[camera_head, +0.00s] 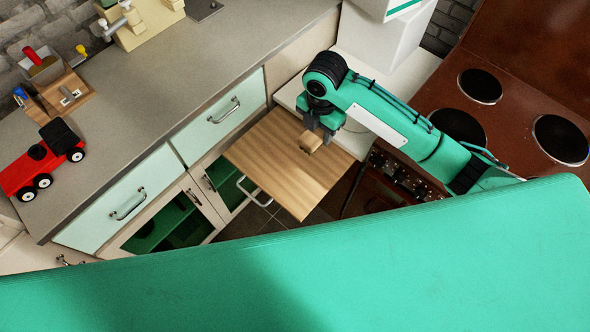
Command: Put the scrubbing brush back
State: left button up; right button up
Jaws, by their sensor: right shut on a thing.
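My right gripper (319,132) reaches in from the right and points down over a wooden pull-out board (275,150). It is shut on a small light-brown wooden piece (310,142), which looks like the scrubbing brush. Most of the brush's shape is hidden by the fingers and the steep view, and its bristles do not show. I cannot tell whether it touches the board or hangs just above it. My left gripper is not in view.
A grey counter (150,90) runs along the left, with a red toy truck (42,160) and wooden holders (62,92) on it. Pale green drawers (218,115) are below. A brown stove (510,115) stands at the right. My own teal body part covers the foreground.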

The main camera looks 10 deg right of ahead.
jog(key=p, duration=0.2)
send_near(314, 174)
jog(key=shift+f, duration=0.95)
notch_tip(314, 174, down, 3)
jog(key=shift+f+p, duration=0.1)
jog(key=shift+p, duration=0.4)
jog(key=shift+f, duration=0.35)
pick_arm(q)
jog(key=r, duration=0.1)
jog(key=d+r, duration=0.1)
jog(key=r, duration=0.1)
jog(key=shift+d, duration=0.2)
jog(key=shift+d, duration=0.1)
pick_arm(e)
jog(key=shift+f, duration=0.1)
jog(key=o, duration=0.9)
